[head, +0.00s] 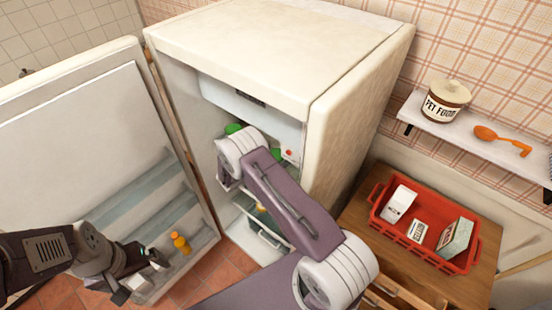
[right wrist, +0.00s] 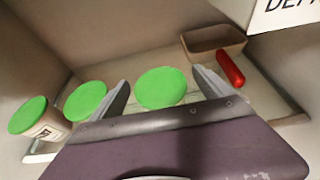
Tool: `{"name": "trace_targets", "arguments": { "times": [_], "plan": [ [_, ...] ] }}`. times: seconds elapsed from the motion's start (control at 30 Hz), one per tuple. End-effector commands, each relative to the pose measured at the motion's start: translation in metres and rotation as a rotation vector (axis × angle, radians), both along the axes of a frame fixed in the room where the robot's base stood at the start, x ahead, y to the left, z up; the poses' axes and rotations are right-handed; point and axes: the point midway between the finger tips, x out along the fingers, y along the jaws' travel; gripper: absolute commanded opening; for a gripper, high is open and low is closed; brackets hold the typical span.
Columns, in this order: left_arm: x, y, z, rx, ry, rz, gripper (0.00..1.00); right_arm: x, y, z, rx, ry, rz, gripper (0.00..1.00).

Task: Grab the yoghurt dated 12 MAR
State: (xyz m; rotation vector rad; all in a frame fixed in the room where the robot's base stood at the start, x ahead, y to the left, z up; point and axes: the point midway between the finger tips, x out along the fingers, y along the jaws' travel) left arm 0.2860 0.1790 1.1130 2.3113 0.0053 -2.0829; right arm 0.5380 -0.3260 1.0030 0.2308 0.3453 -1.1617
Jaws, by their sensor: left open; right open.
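Several yoghurt pots with green lids stand on a shelf inside the open fridge. In the right wrist view they are a left pot (right wrist: 28,116), a middle pot (right wrist: 86,100) and a right pot (right wrist: 161,88). The left pot shows part of a pale label with dark print, too small to read; no date is legible. My right gripper (right wrist: 160,76) is open, and the right pot's lid shows between its fingers. In the head view my arm hides this gripper; a green lid (head: 233,128) shows beside it. My left gripper (head: 140,279) is open and empty by the fridge door.
The fridge (head: 350,110) has its door (head: 70,150) swung open left, with an orange bottle (head: 180,243) in it. A red crate (head: 462,266) with boxes stands right.

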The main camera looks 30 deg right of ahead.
Motion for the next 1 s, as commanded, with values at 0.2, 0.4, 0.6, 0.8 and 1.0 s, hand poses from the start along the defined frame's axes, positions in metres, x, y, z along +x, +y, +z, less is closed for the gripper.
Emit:
{"name": "trace_targets", "arguments": {
  "times": [0.2, 0.4, 0.6, 0.8, 1.0],
  "plan": [
    [0.000, 0.000, -0.001, 0.000, 0.000, 0.000, 1.00, 0.000, 0.000, -0.001, 0.000, 0.000, 0.000, 0.76],
    [0.000, 0.000, -0.001, 0.000, 0.000, 0.000, 1.00, 0.000, 0.000, 0.000, 0.000, 0.000, 0.000, 0.21],
    [0.000, 0.000, -0.001, 0.000, 0.000, 0.000, 1.00, 0.000, 0.000, 0.000, -0.001, 0.000, 0.000, 0.17],
    [0.000, 0.000, -0.011, 0.000, 0.000, 0.000, 1.00, -0.001, 0.004, 0.004, 0.000, -0.002, 0.000, 0.17],
    [0.000, 0.000, -0.023, 0.000, 0.000, 0.000, 1.00, -0.001, 0.004, 0.044, 0.001, -0.007, 0.000, 0.17]
  ]
}}
